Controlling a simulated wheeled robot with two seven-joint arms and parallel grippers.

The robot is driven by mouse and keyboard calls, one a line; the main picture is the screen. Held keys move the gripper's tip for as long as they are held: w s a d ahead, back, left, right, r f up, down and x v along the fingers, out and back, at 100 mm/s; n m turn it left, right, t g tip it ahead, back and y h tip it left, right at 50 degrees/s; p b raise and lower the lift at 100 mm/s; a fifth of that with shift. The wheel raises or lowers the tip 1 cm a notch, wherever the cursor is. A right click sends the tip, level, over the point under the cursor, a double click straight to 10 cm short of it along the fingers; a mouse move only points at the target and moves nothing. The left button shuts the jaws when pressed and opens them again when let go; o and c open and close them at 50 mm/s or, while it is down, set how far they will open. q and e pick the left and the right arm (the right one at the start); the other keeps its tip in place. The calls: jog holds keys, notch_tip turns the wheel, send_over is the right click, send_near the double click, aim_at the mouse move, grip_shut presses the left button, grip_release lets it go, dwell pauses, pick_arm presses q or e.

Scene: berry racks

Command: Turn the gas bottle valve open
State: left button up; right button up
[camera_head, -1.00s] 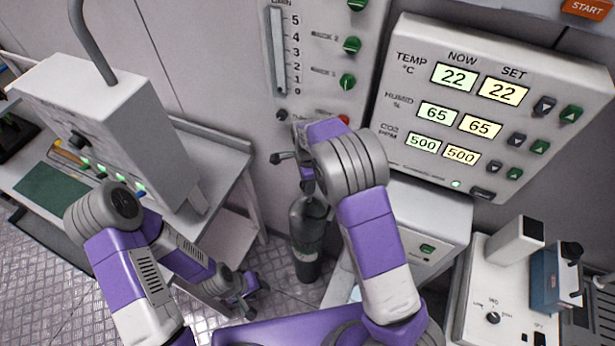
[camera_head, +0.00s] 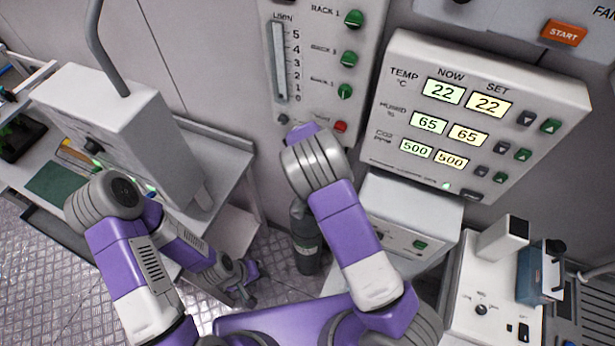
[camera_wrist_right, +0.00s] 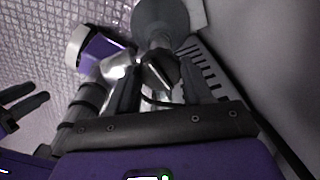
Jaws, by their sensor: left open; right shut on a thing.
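The dark grey gas bottle (camera_head: 306,246) stands upright on the floor below the wall panel. My right arm covers its top in the head view, so the valve and my right gripper are hidden there. In the right wrist view, the grey rounded bottle (camera_wrist_right: 162,20) is at the top centre. My right gripper (camera_wrist_right: 160,82) is shut on a dark part at the bottle's neck, which looks like the valve knob; its turn angle cannot be read. My left gripper (camera_head: 246,284) is open and empty, low and left of the bottle.
A grey bench (camera_head: 222,160) with a white box-shaped device (camera_head: 125,125) stands left. The flow panel (camera_head: 312,85) and climate display (camera_head: 475,125) are on the wall. A white cabinet (camera_head: 412,215) stands close to the bottle's right. Open metal floor lies at lower left.

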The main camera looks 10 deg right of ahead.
jog(key=shift+m+p, duration=0.35)
jog(key=shift+m, duration=0.45)
jog(key=o, duration=1)
